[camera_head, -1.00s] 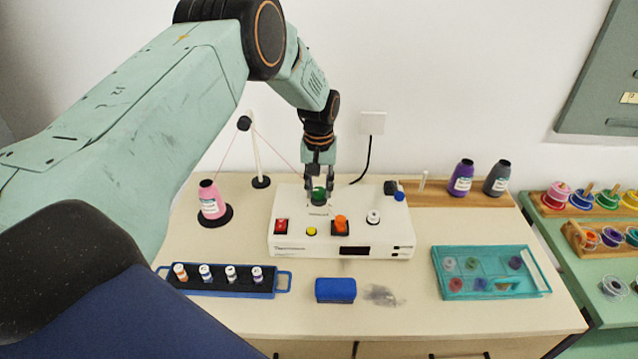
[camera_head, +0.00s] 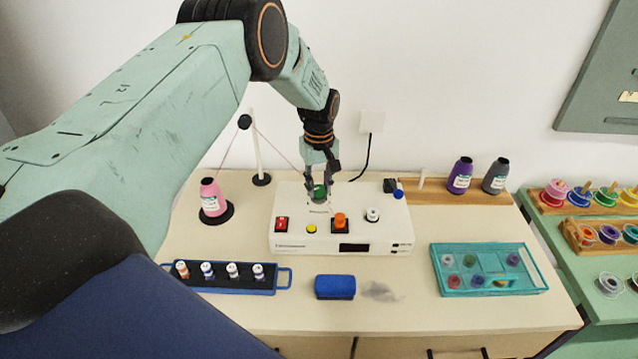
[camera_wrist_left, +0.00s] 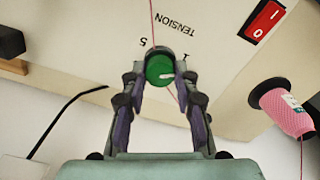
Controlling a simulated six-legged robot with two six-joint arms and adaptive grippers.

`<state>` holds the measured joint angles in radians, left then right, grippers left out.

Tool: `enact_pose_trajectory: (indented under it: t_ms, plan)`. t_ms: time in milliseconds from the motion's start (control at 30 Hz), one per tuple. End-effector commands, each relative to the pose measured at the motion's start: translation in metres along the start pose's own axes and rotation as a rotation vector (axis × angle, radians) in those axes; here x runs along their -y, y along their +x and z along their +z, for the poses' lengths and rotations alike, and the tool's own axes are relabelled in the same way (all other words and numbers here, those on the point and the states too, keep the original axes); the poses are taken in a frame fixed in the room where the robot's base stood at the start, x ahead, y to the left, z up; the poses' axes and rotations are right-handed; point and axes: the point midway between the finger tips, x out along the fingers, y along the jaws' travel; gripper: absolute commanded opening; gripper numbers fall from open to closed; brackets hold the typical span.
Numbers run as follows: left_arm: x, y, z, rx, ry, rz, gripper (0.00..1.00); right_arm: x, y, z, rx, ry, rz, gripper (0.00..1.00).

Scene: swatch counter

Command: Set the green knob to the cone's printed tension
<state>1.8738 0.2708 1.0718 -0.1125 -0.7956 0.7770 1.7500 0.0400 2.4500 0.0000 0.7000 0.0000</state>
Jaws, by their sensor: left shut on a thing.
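The green knob (camera_head: 319,192) sits at the back of the white machine (camera_head: 290,243). In the left wrist view the green knob (camera_wrist_left: 160,68) has a white pointer mark aimed to the right, near the printed 1; a 5 and the word TENSION are also printed there. My left gripper (camera_head: 318,190) is shut on the knob, a fingertip on each side; it also shows in the left wrist view (camera_wrist_left: 160,80). The pink cone (camera_head: 209,198) stands on a black base at the left; its label is too small to read. My right gripper is not in view.
On the machine are a red switch (camera_head: 281,224), a yellow button (camera_head: 311,229), an orange knob (camera_head: 340,221) and a white knob (camera_head: 372,215). A pink thread runs from the thread stand (camera_head: 258,150) to the machine. A blue tray (camera_head: 283,279) and a teal tray (camera_head: 540,281) lie in front.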

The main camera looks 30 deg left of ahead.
Motion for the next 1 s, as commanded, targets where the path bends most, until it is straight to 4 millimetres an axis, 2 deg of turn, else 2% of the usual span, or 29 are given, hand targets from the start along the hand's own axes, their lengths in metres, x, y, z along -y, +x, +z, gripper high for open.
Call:
enact_pose_trajectory:
  t_ms: [33,300,333,567,867,1000]
  plan:
    - [-0.004,-0.005,-0.004,-0.012,-0.002,0.011,0.0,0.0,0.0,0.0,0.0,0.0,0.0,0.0]
    - [-0.004,-0.005,-0.004,-0.011,-0.002,0.011,0.0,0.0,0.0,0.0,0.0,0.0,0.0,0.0]
    - [-0.004,-0.005,-0.004,-0.011,-0.002,0.011,0.32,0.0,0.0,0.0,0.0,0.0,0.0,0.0]
    - [-0.002,-0.003,-0.002,-0.006,-0.001,0.006,0.51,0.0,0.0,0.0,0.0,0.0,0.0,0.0]
    - [-0.001,-0.002,-0.001,-0.002,-0.001,0.003,0.52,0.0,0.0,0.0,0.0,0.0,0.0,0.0]
    - [-0.002,-0.013,-0.001,-0.004,0.0,0.005,0.52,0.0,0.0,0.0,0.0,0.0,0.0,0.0]
